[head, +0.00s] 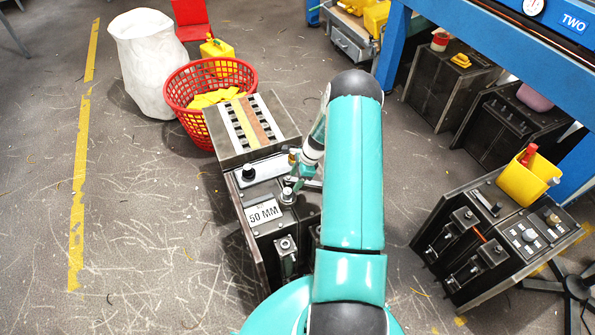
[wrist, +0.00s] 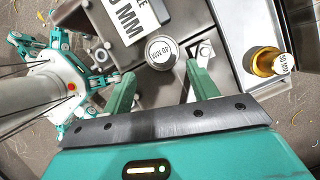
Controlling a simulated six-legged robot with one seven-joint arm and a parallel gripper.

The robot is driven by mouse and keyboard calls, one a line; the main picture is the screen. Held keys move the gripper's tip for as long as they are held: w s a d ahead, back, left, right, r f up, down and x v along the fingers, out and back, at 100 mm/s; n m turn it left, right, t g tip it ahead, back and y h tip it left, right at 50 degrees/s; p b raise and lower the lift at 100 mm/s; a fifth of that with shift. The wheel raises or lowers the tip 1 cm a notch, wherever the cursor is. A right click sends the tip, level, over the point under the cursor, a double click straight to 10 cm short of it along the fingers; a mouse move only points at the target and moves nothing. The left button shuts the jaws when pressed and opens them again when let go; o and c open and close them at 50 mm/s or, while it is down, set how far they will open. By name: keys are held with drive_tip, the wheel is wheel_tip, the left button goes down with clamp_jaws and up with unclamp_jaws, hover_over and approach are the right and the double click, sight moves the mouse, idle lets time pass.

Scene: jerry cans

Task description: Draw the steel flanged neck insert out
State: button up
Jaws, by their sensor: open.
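The steel flanged neck insert (wrist: 161,50) shows in the wrist view as a round bright piece with a "50 MM" top, set in the dark fixture. In the head view it is the small round steel piece (head: 287,195) beside the "50 MM" plate. My gripper (wrist: 161,71) is open, its two teal fingers apart on either side of the insert's near edge. Nothing shows gripped between them. How deep the fingertips reach beside the insert I cannot tell. In the head view my teal arm hides much of the gripper and the fixture's right side.
A brass-and-dark piece (wrist: 266,62) with a "50 MM" cap stands to the right in the wrist view. The white label plate (head: 264,213) is close by. A red basket (head: 181,96) stands behind the fixture; another dark fixture (head: 487,240) stands right.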

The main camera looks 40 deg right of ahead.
sight(288, 191)
drive_tip(key=x, duration=0.9)
drive_tip(key=c, duration=0.7)
drive_tip(key=shift+r, duration=0.1)
drive_tip(key=shift+c, duration=0.2)
drive_tip(key=shift+r, duration=0.7)
drive_tip(key=shift+r, duration=2.35)
